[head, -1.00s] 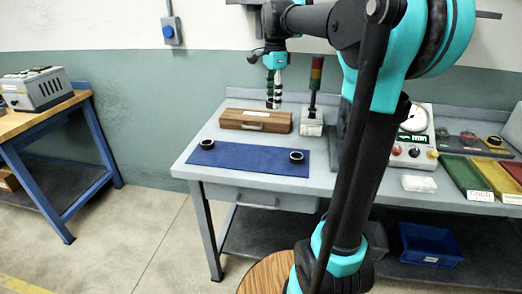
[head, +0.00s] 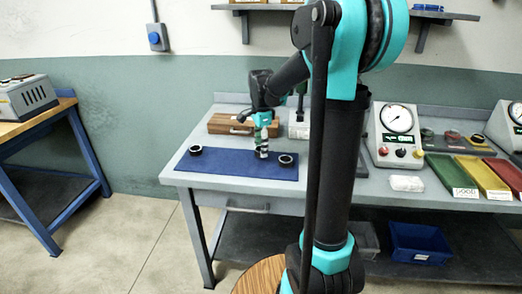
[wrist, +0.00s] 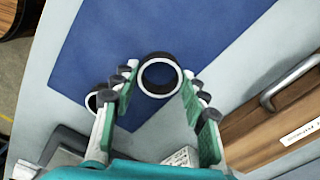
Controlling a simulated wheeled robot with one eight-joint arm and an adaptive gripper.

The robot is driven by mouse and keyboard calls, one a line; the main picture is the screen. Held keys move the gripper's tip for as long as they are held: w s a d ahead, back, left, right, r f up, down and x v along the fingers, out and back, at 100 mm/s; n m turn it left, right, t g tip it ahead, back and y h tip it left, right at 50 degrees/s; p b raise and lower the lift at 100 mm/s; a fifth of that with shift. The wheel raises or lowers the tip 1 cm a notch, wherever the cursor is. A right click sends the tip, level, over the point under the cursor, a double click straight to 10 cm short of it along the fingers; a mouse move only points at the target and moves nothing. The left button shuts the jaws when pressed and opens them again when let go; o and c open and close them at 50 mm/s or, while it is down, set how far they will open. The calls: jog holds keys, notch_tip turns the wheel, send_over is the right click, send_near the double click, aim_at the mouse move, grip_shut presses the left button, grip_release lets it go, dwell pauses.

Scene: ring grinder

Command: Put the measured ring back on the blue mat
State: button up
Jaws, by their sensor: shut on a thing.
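The blue mat (head: 228,166) lies on the front left of the grey workbench. My gripper (head: 262,156) points down over the right part of the mat and is shut on a dark ring with a bright rim. In the wrist view, my gripper (wrist: 158,82) has a finger on each side of this held ring (wrist: 143,88). Whether the held ring touches the mat is hard to tell. One ring (head: 195,150) lies at the mat's left end. Another ring (head: 286,160) lies at its right end, beside my gripper; it shows partly hidden behind the left finger in the wrist view (wrist: 91,101).
A wooden box (head: 228,124) with a handle stands behind the mat. A gauge unit with a dial (head: 397,122) and green, yellow and red trays stand further right. The mat between the left ring and my gripper is clear.

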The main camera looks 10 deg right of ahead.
jog(key=shift+f, duration=0.7)
jog(key=shift+f, duration=0.15)
jog(key=o, duration=1.3)
notch_tip(320, 180, up, 12)
jog(key=shift+r, duration=0.2)
